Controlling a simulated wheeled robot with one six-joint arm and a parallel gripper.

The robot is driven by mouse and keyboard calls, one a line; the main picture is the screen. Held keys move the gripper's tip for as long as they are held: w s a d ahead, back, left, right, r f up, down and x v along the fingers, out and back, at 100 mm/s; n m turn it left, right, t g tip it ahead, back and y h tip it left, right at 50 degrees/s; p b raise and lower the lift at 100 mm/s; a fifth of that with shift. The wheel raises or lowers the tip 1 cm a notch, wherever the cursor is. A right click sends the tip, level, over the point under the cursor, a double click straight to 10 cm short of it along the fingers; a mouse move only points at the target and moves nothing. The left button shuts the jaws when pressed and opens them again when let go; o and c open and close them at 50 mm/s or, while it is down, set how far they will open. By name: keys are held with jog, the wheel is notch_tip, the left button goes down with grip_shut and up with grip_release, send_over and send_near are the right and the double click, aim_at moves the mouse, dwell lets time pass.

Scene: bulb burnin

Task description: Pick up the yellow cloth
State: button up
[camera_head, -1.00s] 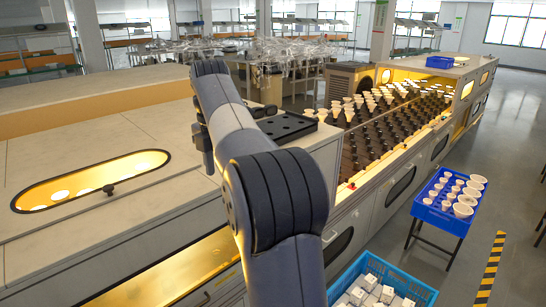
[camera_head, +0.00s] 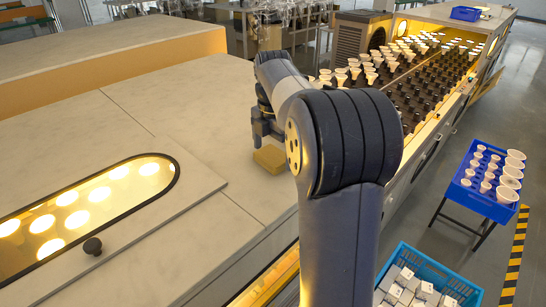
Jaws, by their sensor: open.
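The yellow cloth (camera_head: 270,158) is a small folded block lying on the pale top of the machine, left of my arm, in the head view. My gripper (camera_head: 262,138) is open and points down just above and behind the cloth, slightly to its left. A gap between the gripper and the cloth is hard to judge from this angle. My arm's large forearm joint stands to the right of the cloth and hides what lies behind it.
A lit oval window (camera_head: 90,205) with a dark knob (camera_head: 92,246) is at the left. A rack of bulbs (camera_head: 420,75) stands at the back right. A blue tray of bulbs (camera_head: 490,180) and a blue crate of boxes (camera_head: 430,280) are at the right. The pale top is mostly clear.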

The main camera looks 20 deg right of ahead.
aim_at(273, 155)
jog(key=shift+f, duration=0.4)
jog(key=c, duration=0.9)
jog(key=shift+c, duration=0.2)
notch_tip(273, 155, up, 10)
jog(key=o, duration=0.4)
jog(key=c, duration=0.3)
jog(key=shift+s, duration=0.1)
